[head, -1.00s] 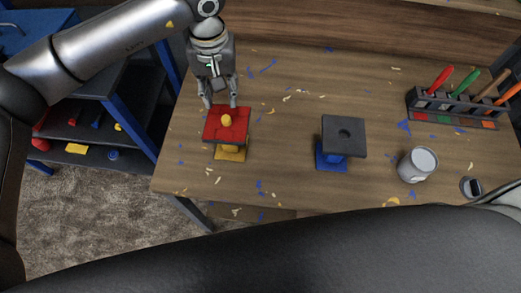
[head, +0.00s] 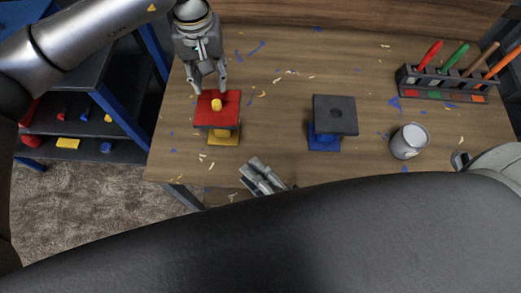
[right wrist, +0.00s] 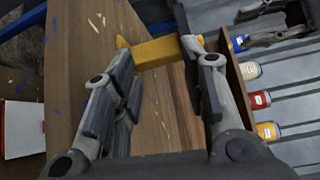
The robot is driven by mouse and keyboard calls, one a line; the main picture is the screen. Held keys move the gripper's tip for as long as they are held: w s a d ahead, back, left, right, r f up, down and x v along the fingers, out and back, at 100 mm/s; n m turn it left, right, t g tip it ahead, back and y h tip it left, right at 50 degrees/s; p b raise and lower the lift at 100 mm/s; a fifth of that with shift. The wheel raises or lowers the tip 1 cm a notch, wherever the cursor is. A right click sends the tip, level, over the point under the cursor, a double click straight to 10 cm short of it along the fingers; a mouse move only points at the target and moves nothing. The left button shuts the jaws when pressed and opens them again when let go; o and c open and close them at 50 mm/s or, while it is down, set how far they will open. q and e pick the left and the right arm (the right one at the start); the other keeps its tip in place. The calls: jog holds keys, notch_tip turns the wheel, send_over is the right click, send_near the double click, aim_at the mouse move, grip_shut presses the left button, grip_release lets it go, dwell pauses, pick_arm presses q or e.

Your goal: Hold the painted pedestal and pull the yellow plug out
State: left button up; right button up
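The painted pedestal has a red square top (head: 229,110) and a yellow base (head: 222,140), and stands upright on the bench's left part. The yellow plug (head: 216,104) stands up from the middle of the red top. My left gripper (head: 210,89) is open at the far edge of the red top, its fingers apart and the plug just in front of them. My right gripper (head: 255,172) is low by the bench's front edge, right of and nearer than the pedestal. In the right wrist view its fingers are open, with a yellow part (right wrist: 153,50), apparently the base, beyond the tips.
A black-topped pedestal (head: 335,112) with a hole and blue base stands to the right. Further right are a grey can (head: 408,141) and a tool rack (head: 440,85) with screwdrivers. Paint chips litter the wooden bench (head: 275,120). Blue-framed shelves (head: 75,128) stand left.

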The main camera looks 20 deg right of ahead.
pick_arm(q)
jog(key=shift+w, duration=0.1)
pick_arm(e)
jog(key=t, duration=0.1)
send_near(231, 122)
jog(key=shift+n, duration=0.4)
jog(key=x, duration=1)
jog(key=shift+f, duration=0.4)
grip_shut()
